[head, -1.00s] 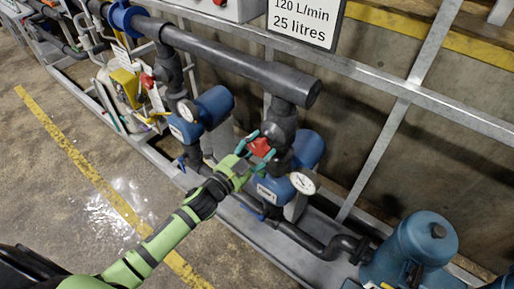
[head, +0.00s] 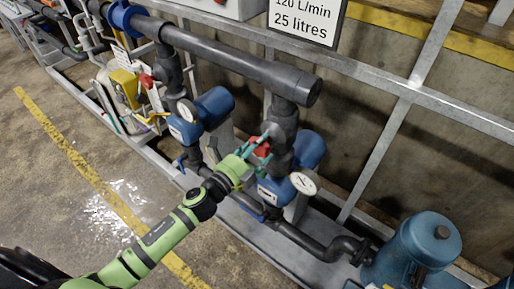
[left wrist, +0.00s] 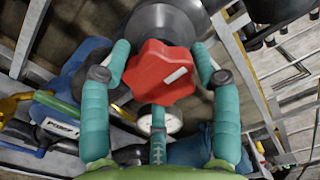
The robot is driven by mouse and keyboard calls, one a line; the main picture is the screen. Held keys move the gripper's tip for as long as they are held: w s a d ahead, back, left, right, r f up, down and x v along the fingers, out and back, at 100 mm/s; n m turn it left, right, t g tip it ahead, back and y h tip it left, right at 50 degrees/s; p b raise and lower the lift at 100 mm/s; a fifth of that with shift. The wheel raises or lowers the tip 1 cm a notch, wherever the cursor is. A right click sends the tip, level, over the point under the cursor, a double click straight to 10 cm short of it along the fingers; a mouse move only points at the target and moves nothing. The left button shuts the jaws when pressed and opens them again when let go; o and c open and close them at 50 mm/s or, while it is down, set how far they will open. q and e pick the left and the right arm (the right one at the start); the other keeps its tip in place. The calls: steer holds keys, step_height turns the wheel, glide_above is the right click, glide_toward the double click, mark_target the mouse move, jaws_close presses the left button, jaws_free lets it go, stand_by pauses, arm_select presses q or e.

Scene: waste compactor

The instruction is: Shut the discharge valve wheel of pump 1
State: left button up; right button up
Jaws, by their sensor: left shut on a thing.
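The red valve wheel (head: 261,147) sits on the front of a dark vertical pipe, beside a blue pump (head: 309,150). In the left wrist view the lobed red wheel (left wrist: 160,72) has a pale mark on its face, turned toward the right. My left gripper (head: 263,149) has its teal fingers on both sides of the wheel and is shut on it. The left wrist view shows a finger (left wrist: 117,60) at the wheel's left and another at its right, with a third teal part below. My right gripper is not in view.
A white gauge (head: 304,183) stands close to the right of the wheel. A second blue pump (head: 213,107) with its own gauge (head: 187,110) is to the left. A thick grey pipe (head: 230,62) runs above. The floor left of the skid is open, with a wet patch (head: 125,205).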

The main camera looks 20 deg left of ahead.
arm_select(q)
steer(key=shift+s+d, duration=0.1)
steer(key=shift+d, duration=0.2)
steer(key=o, duration=1.2)
steer(key=shift+d, duration=0.15)
steer(key=shift+c, duration=0.2)
steer(key=shift+s+a+f, duration=0.1)
steer(key=shift+s+a, duration=0.1)
steer(key=shift+a, duration=0.1)
steer(key=v, duration=1.1)
steer(key=shift+s, duration=0.3)
